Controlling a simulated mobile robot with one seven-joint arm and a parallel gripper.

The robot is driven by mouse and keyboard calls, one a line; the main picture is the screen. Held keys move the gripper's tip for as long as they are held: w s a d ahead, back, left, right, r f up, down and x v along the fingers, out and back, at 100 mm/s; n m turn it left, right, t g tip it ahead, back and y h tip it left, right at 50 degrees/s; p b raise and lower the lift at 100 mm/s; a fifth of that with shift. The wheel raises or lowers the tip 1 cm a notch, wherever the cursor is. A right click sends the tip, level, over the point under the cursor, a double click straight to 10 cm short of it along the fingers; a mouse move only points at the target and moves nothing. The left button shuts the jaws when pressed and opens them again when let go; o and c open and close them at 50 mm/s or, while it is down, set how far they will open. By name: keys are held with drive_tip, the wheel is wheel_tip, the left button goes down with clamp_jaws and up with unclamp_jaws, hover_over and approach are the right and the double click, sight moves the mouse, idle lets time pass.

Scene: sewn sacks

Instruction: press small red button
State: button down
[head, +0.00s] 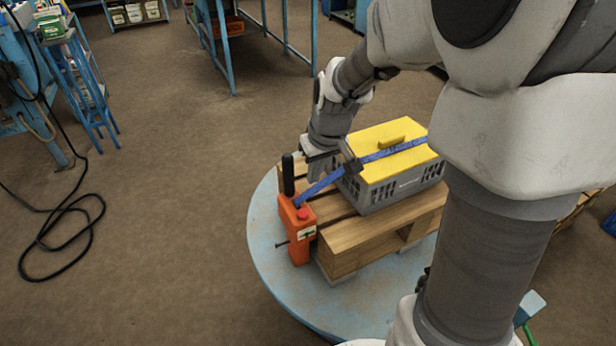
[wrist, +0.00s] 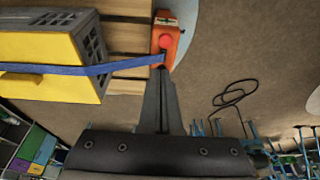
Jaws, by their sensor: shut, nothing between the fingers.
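The small red button (head: 303,213) is on top of an orange tensioner box (head: 298,250) at the pallet's left corner. In the wrist view, the round red button (wrist: 166,42) shows on the orange box (wrist: 176,33), just beyond my fingertips. My gripper (wrist: 160,72) is shut and empty, with its fingers pointing towards the box. In the head view, my gripper (head: 318,168) is above the pallet, behind and above the button. I cannot tell whether the fingertips touch anything.
A blue strap (head: 322,186) runs from the box over a grey crate (head: 376,196) with a yellow lid (head: 390,160). They are on a wooden pallet (head: 350,258) on a round blue table (head: 262,240). A black upright handle (head: 288,175) stands beside the button.

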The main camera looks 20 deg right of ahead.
sight(308, 215)
drive_tip(key=b+x, duration=0.1)
drive_tip(key=x, duration=0.2)
drive_tip(key=b+x, duration=0.1)
drive_tip(key=x, duration=0.3)
drive_tip(key=s+b+x, duration=0.1)
drive_tip(key=x, duration=0.3)
drive_tip(key=shift+w+f, duration=0.15)
drive_tip(key=shift+f, duration=0.7)
drive_tip(key=shift+f+b, duration=0.9)
drive_tip(key=shift+f, duration=0.1)
drive_tip(key=shift+s+f, duration=0.15)
drive_tip(key=shift+s, duration=0.1)
drive_tip(key=r+p, duration=0.2)
drive_tip(key=r, duration=0.1)
drive_tip(key=r+p, duration=0.2)
drive_tip(key=r, duration=0.1)
drive_tip(key=shift+w+d, duration=0.1)
drive_tip(key=shift+w, duration=0.15)
drive_tip(key=p+v, duration=0.2)
drive_tip(key=v, duration=0.7)
